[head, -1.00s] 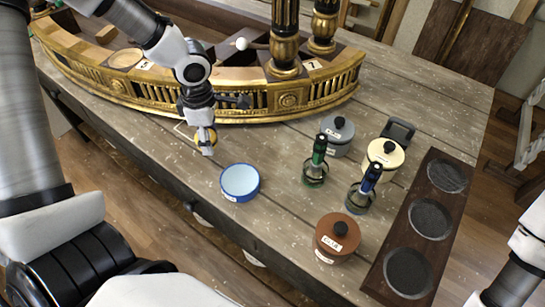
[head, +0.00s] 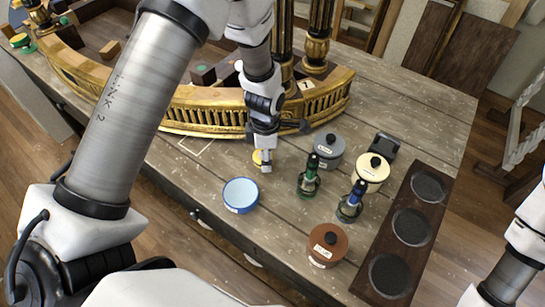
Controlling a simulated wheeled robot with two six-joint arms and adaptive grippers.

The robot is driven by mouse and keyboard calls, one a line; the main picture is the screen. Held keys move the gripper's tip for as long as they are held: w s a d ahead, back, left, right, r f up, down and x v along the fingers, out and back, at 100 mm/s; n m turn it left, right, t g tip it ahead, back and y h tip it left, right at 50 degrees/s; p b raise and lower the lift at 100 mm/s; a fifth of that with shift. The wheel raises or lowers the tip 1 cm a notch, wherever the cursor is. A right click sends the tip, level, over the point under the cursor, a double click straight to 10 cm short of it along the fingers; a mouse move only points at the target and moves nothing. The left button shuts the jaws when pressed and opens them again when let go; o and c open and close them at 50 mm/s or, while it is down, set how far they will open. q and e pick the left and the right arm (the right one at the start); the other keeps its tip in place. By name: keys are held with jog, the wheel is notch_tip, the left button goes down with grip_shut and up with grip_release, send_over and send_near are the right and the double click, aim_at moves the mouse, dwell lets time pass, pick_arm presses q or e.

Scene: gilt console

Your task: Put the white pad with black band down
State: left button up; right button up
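My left gripper (head: 265,163) points down over the table in front of the gilt console, right of and beyond the blue bowl (head: 240,196). A small yellow round piece (head: 257,157) shows at its fingertips and has travelled with them, so it looks held. The fingers hide part of it. I cannot make out a white face or black band on it, and I see no clear white pad with black band elsewhere. I cannot tell whether the piece touches the table. My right arm shows at the right edge, with its gripper out of view.
The gilt console (head: 200,118) spans the back. A dark board (head: 397,245) has round recesses. A pale outline (head: 195,146) marks the table.

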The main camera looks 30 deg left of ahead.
aim_at(273, 169)
pick_arm(q)
jog(key=shift+w+d+f, duration=0.1)
jog(key=shift+w+d, duration=0.3)
jog(key=shift+d, duration=0.4)
notch_tip(273, 169, down, 3)
jog(key=shift+f+p, duration=0.15)
jog(key=shift+p, duration=0.8)
jog(key=shift+f, duration=0.3)
jog(key=o, duration=1.2)
jog(key=shift+r, duration=0.1)
